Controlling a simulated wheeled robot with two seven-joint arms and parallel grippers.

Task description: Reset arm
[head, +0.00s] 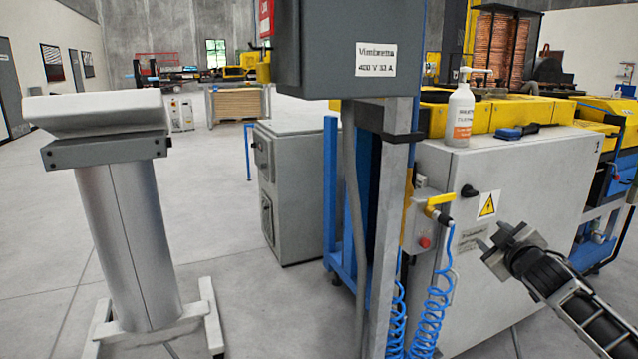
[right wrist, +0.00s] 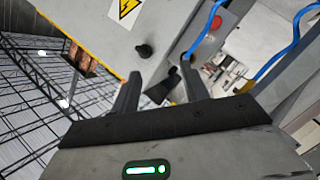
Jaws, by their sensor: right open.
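My right gripper (head: 487,252) is at the lower right of the head view, in front of the grey cabinet (head: 530,180). In the right wrist view the two fingers of the right gripper (right wrist: 160,75) stand apart with nothing between them. The cabinet also shows past the fingers in the right wrist view (right wrist: 110,45), with a black knob (right wrist: 144,51) on its face. I cannot tell how far the fingers are from the cabinet. My left gripper is in neither view.
A blue and grey post frame (head: 392,200) carries an electrical box (head: 345,50). Coiled blue hoses (head: 432,310) hang beside it. A metal pedestal (head: 120,230) stands left.

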